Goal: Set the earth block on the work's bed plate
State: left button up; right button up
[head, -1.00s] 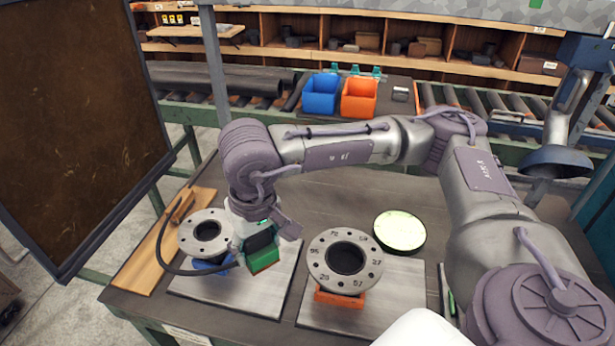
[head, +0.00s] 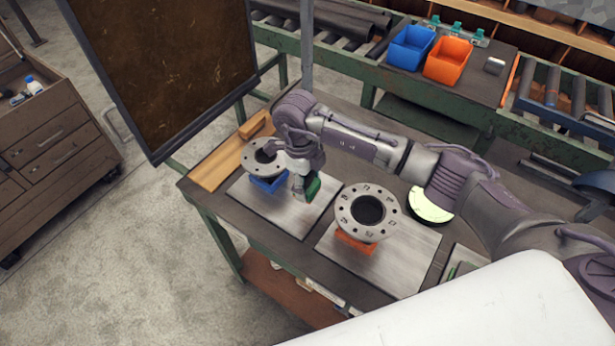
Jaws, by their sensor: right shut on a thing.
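My right gripper (head: 299,186) is shut on a dark green block (head: 313,188), which I take to be the earth block. The gripper hangs over the left grey bed plate (head: 284,219), just right of a flanged ring (head: 251,160) on a blue support (head: 268,183). I cannot tell whether the block touches the plate. A second flanged ring (head: 346,220) sits on an orange support (head: 353,245) on the right grey plate (head: 398,270). My left gripper is not in view.
A wooden board (head: 215,168) lies along the table's left side. A round pale-topped disc (head: 430,205) lies behind the right plate. A dark screen (head: 165,75) stands at the left. Blue (head: 410,48) and orange (head: 447,61) bins stand behind the table.

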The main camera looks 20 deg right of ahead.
jog(key=shift+a+f+m, duration=0.15)
jog(key=shift+f+m, duration=0.1)
jog(key=shift+m, duration=0.25)
jog(key=shift+f, duration=0.2)
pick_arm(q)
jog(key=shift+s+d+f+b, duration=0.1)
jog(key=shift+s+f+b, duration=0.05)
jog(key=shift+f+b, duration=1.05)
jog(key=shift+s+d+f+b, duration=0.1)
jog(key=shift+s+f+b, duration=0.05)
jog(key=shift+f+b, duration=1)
pick_arm(e)
send_over(308, 212)
jog(key=shift+w+a+f, duration=0.1)
jog(key=shift+w+f, duration=0.05)
jog(key=shift+f, duration=1.45)
jog(key=shift+w+f, duration=0.1)
jog(key=shift+f, duration=1.45)
pick_arm(q)
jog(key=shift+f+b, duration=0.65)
jog(key=shift+b, duration=0.1)
pick_arm(e)
jog(key=shift+f, duration=0.6)
jog(key=o, duration=1.2)
jog(key=shift+s, duration=0.1)
jog(key=shift+o, duration=0.2)
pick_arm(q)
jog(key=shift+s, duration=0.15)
